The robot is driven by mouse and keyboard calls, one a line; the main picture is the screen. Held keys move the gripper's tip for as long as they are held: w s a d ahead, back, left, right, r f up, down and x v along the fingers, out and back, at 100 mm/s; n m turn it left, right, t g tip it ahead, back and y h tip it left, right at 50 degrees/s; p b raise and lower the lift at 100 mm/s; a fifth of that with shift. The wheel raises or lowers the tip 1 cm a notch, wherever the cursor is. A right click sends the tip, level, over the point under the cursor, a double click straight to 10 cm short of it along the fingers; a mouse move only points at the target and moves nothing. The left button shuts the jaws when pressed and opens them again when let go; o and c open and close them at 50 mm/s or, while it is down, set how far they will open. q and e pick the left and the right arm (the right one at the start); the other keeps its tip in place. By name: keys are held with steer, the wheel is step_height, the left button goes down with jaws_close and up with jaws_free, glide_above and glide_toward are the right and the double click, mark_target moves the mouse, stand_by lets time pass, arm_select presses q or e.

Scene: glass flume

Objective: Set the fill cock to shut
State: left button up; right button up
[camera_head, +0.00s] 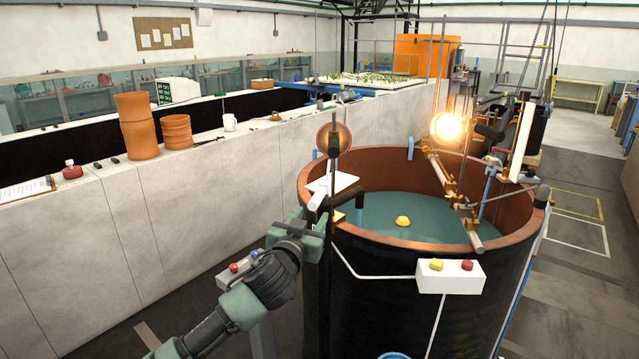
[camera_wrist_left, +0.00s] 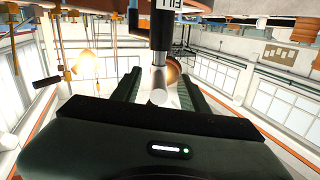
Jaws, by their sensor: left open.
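The fill cock (camera_wrist_left: 158,78) shows in the left wrist view as a dark upright piece with a white FILL label and a pale, bright lower part with a rounded end. That pale part lies between the two fingers of my left gripper (camera_wrist_left: 158,92). The fingers are apart, and I cannot tell whether either touches it. In the head view my left gripper (camera_head: 322,212) is at the near left rim of the round tank (camera_head: 395,262), and it partly hides the cock. The lever's exact position is unclear. My right gripper is not in view.
A copper-coloured disc (camera_head: 342,139) stands on a post above the rim. A white box with yellow and red buttons (camera_head: 450,277) is on the tank's front. A lit lamp (camera_head: 447,127) and a pipe cross the tank's right side. A pale wall (camera_head: 120,230) runs along the left.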

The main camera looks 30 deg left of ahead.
mark_target(319, 196)
arm_select(q)
steer(key=shift+s+d+r, duration=0.1)
steer(key=shift+d+r, duration=0.1)
steer(key=shift+r, duration=1)
steer(key=shift+w+a+r, duration=0.1)
steer(key=shift+w+r, duration=0.05)
steer(key=shift+w, duration=0.15)
steer(key=p+x, duration=0.1)
steer(key=x, duration=0.2)
steer(key=p+x, duration=0.1)
steer(key=x, duration=0.1)
steer(key=shift+w+a, duration=0.25)
steer(key=shift+a, duration=0.1)
steer(key=shift+w+p, duration=0.35)
steer(key=shift+w, duration=0.25)
steer(key=shift+w+a+f, duration=0.2)
steer(key=shift+f, duration=0.05)
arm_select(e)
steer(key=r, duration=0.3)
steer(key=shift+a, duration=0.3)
arm_select(q)
steer(key=shift+c, duration=0.3)
jaws_close()
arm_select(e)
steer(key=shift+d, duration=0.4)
